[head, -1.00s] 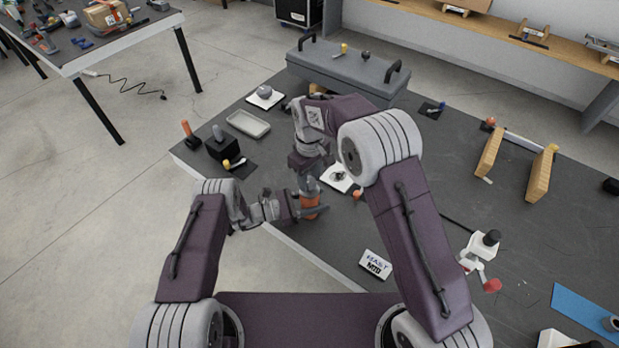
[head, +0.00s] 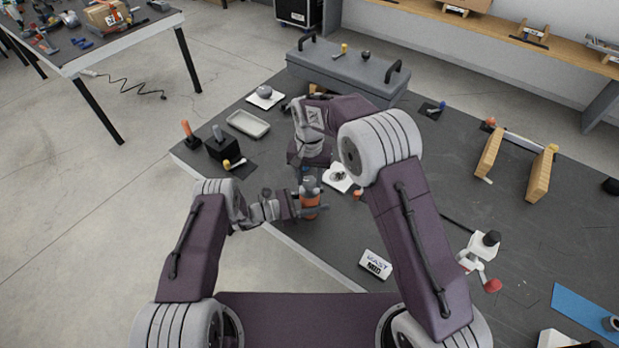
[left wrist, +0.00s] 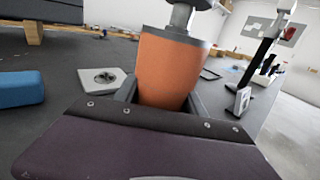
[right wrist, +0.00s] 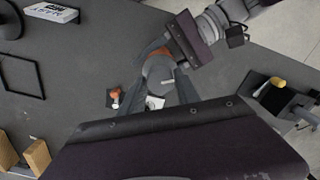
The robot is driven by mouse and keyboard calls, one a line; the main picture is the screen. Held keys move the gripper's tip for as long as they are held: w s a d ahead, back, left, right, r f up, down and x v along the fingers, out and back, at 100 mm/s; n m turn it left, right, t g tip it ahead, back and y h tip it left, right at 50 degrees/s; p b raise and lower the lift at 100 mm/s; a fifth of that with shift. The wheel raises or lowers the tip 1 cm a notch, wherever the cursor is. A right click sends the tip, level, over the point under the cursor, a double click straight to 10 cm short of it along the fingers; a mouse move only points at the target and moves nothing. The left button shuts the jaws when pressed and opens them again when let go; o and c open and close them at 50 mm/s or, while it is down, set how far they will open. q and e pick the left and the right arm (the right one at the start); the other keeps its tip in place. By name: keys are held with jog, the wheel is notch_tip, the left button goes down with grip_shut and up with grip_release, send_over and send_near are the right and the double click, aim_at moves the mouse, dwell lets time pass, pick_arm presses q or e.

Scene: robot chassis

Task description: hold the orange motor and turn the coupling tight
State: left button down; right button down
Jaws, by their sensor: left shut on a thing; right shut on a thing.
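The orange motor (head: 311,199) stands upright near the table's front left edge in the head view. My left gripper (head: 308,208) is shut around its body from the left; the motor (left wrist: 170,70) fills the middle of the left wrist view between the fingers. A grey coupling (left wrist: 181,14) sits on top of the motor. My right gripper (head: 308,179) is above the motor and shut on the coupling. In the right wrist view the round grey coupling (right wrist: 158,72) lies between the fingers, with the orange motor partly hidden behind it. The thread between them is not visible.
A white plate (head: 331,184) with a metal part lies just right of the motor. A grey tray (head: 248,124), a black block (head: 223,150) and a long grey toolbox (head: 345,75) stand farther back. A white label block (head: 375,264) lies in front.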

aim_at(310, 181)
jog(key=m, duration=1.3)
jog(key=shift+m, duration=0.4)
jog(key=m, duration=1.3)
jog(key=shift+d, duration=0.1)
jog(key=shift+m, duration=0.4)
jog(key=c, duration=0.9)
grip_release()
jog(key=shift+o, duration=0.2)
jog(key=shift+r, duration=0.1)
notch_tip(310, 181, up, 12)
